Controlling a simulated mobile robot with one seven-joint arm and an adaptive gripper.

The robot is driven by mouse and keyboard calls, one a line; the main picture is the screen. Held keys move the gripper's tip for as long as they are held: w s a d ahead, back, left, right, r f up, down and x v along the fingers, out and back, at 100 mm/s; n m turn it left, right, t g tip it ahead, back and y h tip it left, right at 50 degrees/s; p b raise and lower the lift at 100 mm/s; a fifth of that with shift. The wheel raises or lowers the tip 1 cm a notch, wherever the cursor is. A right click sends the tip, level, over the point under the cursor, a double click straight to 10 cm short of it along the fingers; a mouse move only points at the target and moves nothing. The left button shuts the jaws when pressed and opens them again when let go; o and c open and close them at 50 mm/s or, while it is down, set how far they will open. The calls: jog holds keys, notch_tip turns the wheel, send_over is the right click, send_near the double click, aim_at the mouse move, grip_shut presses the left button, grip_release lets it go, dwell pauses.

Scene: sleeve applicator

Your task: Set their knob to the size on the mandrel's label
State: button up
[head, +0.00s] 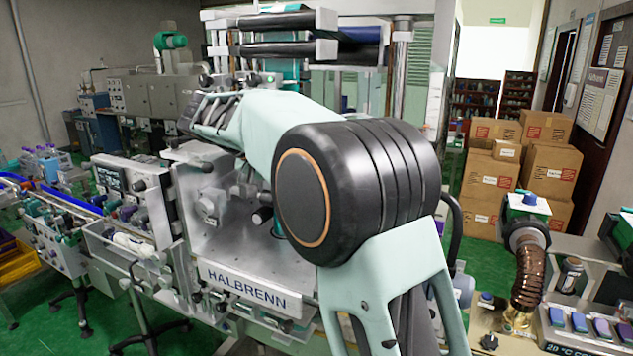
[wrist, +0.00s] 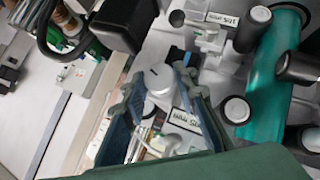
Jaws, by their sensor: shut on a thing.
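In the wrist view my gripper (wrist: 158,80) has its two blue-grey fingers on either side of a round white knob (wrist: 159,79), closed on it. In the head view my arm hides the knob and the fingertips.
The machine front marked HALBRENN (head: 247,286) stands below my arm. A black curved handle (wrist: 62,30) is at upper left. Cardboard boxes (head: 550,170) are stacked at the back right.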

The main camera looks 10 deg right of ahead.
jog(key=o, duration=1.1)
jog(key=shift+o, duration=0.2)
jog(key=v, duration=1.2)
